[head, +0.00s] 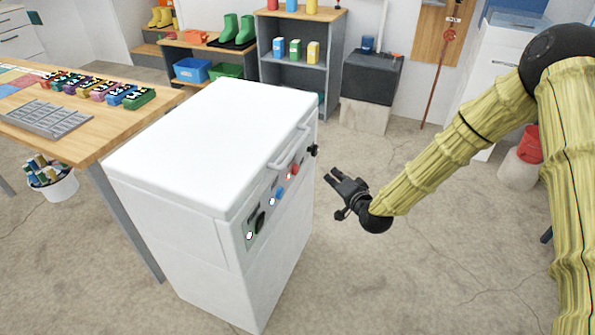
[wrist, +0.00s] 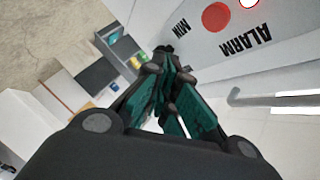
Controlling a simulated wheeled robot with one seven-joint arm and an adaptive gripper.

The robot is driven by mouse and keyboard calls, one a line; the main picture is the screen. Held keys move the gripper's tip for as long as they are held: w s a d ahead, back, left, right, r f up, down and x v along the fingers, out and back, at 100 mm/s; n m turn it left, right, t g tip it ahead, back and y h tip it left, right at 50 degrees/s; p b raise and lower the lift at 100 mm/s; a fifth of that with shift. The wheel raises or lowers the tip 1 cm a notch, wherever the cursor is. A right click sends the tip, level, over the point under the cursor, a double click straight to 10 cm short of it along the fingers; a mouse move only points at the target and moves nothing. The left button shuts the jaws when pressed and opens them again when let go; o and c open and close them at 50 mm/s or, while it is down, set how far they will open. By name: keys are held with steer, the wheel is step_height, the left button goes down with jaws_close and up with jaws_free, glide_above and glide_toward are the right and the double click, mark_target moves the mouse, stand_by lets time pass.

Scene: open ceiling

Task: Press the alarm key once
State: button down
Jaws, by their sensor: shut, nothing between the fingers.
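The white cabinet (head: 205,150) carries a control panel on its side facing my arm. In the wrist view the word ALARM (wrist: 245,40) is printed on the panel, near a red round key (wrist: 215,17) and a white-edged red one (wrist: 248,3) cut by the top edge. I cannot tell for certain which of these keys it names. The red key also shows in the head view (head: 295,169). My gripper (head: 333,175) is shut and empty, in the air to the right of the panel and apart from it; its fingers also show in the wrist view (wrist: 168,75).
A bar handle (head: 289,148) and a black knob (head: 314,150) stick out of the cabinet near the red key. A wooden table (head: 90,140) stands left. Open floor lies right of the cabinet.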

steer(key=w+a, duration=0.2)
steer(key=a, duration=0.5)
steer(key=shift+w+a+b, duration=0.15)
steer(key=shift+b, duration=0.2)
steer(key=shift+a, duration=0.2)
stand_by(1.2)
steer(key=shift+w+a, duration=0.15)
steer(key=shift+a, duration=0.05)
steer(key=shift+w+a, duration=0.1)
steer(key=shift+a, duration=0.35)
stand_by(1.1)
steer(key=shift+d, duration=0.2)
steer(key=shift+s+d, duration=0.25)
steer(key=shift+d, duration=0.4)
steer(key=shift+d, duration=0.1)
steer(key=d, duration=0.1)
steer(key=s+d, duration=0.1)
steer(key=d, duration=0.2)
steer(key=shift+s+d+p, duration=0.25)
steer(key=shift+p, duration=0.05)
